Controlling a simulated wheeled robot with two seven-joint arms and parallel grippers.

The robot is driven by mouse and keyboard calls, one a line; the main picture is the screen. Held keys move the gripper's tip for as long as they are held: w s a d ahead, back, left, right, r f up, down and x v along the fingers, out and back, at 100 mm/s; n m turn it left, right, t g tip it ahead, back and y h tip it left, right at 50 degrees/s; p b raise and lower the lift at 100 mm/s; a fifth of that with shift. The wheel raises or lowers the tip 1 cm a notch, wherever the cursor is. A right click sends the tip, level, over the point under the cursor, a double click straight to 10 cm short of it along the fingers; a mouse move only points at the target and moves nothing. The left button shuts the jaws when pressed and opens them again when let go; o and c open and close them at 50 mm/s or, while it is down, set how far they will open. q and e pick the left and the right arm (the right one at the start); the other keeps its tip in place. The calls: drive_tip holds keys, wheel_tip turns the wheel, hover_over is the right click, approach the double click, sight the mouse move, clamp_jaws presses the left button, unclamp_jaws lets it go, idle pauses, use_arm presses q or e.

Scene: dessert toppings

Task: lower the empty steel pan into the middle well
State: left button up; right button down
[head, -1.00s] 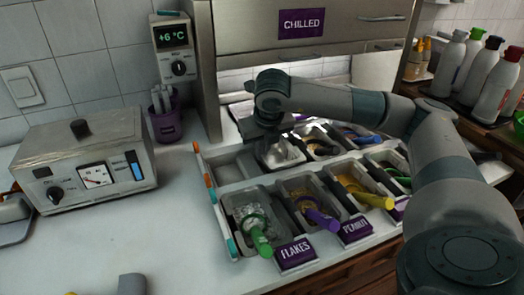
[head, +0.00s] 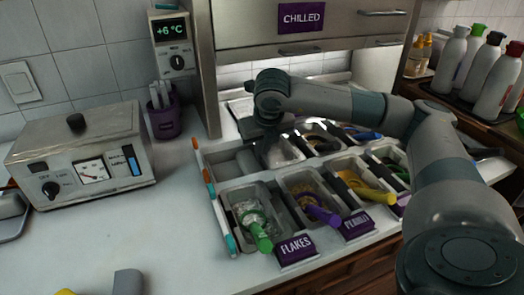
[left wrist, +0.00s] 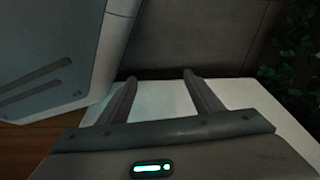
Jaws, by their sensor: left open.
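The empty steel pan (head: 284,152) is in the back row of the topping rail (head: 205,185), between an empty well (head: 236,166) on its left and a filled pan on its right. My right gripper (head: 268,142) is over the pan's left edge and appears shut on it. Its fingertips are mostly hidden, and I cannot tell whether the pan's bottom touches the well. My left gripper (left wrist: 160,77) is open and empty in the left wrist view, above a pale surface.
Filled pans with coloured-handled scoops stand in the front row, including the flakes pan (head: 250,215). The chilled cabinet (head: 300,30) overhangs the back. A steel appliance (head: 80,155) and a purple cup (head: 163,120) stand left. The counter between is clear.

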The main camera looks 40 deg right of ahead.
use_arm(q)
drive_tip(key=shift+s+d+f+b, duration=0.3)
drive_tip(key=shift+s+d+f, duration=0.05)
drive_tip(key=shift+f, duration=0.1)
idle(0.7)
use_arm(e)
drive_tip(key=c, duration=1.5)
unclamp_jaws()
drive_tip(key=shift+c, duration=0.2)
drive_tip(key=shift+r, duration=0.1)
drive_tip(key=shift+r+p, duration=1.65)
drive_tip(key=shift+r, duration=1.45)
use_arm(q)
drive_tip(key=shift+w+a+r+p, duration=0.1)
drive_tip(key=shift+w+r+p, duration=0.1)
drive_tip(key=shift+r, duration=0.9)
drive_tip(key=shift+w+a+r+p, duration=0.1)
drive_tip(key=shift+r+p, duration=0.1)
drive_tip(key=shift+r, duration=0.85)
use_arm(e)
drive_tip(key=shift+r, duration=0.85)
use_arm(q)
drive_tip(key=shift+r, duration=0.1)
